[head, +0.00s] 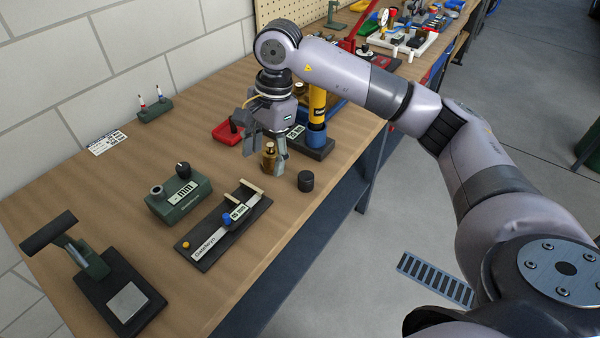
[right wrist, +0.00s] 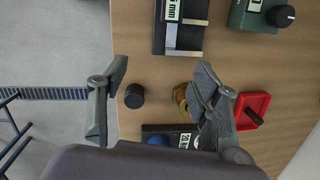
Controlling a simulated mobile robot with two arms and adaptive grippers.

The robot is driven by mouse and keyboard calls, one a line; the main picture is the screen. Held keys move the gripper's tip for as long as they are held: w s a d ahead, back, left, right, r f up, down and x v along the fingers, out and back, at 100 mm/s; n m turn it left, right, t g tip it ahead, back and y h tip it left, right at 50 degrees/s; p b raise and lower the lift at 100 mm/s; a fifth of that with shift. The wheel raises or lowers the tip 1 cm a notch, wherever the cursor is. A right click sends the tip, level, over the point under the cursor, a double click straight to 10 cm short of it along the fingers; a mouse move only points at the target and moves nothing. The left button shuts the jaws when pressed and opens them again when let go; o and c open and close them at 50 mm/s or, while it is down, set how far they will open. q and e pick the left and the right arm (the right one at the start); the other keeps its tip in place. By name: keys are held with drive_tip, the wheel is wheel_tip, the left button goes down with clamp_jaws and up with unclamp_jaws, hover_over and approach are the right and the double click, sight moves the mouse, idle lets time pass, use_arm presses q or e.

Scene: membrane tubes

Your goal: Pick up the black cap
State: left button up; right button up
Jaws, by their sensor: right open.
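The black cap (head: 305,181) is a short dark cylinder standing upright on the wooden bench near its front edge. In the right wrist view the black cap (right wrist: 134,96) appears between my fingers, nearer the left one. My right gripper (head: 265,158) points down over the bench, to the left of the cap in the head view, with its fingers apart and nothing held. In the right wrist view the gripper (right wrist: 160,80) is open. A brass fitting (head: 269,158) shows beside the fingers and is partly hidden by a finger in the wrist view. My left gripper is not in view.
A stand with a yellow and blue tube (head: 317,110) is behind the cap. A dark fixture with a white label (head: 210,252) and a green box (head: 180,200) lie to the left. A red tray (head: 226,132) is behind the gripper. The bench edge runs close to the cap.

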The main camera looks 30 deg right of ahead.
drive_tip(key=d+r+h, duration=0.3)
drive_tip(key=d, duration=0.5)
drive_tip(key=p, duration=0.2)
approach(306, 175)
drive_tip(key=shift+m, duration=0.3)
wheel_tip(306, 175, down, 5)
drive_tip(key=shift+f, duration=0.15)
drive_tip(key=f, duration=0.1)
drive_tip(key=f+p, duration=0.1)
drive_tip(key=f, duration=0.1)
drive_tip(key=d+f, duration=0.1)
drive_tip(key=shift+w+f+p, duration=0.1)
drive_tip(key=shift+f+p, duration=0.25)
drive_tip(key=shift+p, duration=0.05)
drive_tip(key=shift+f, duration=0.3)
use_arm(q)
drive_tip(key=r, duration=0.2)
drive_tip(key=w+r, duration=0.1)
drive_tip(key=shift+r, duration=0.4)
use_arm(e)
drive_tip(key=shift+c, duration=0.5)
drive_tip(key=c, duration=1)
drive_tip(key=shift+o, duration=0.2)
drive_tip(key=shift+r, duration=0.15)
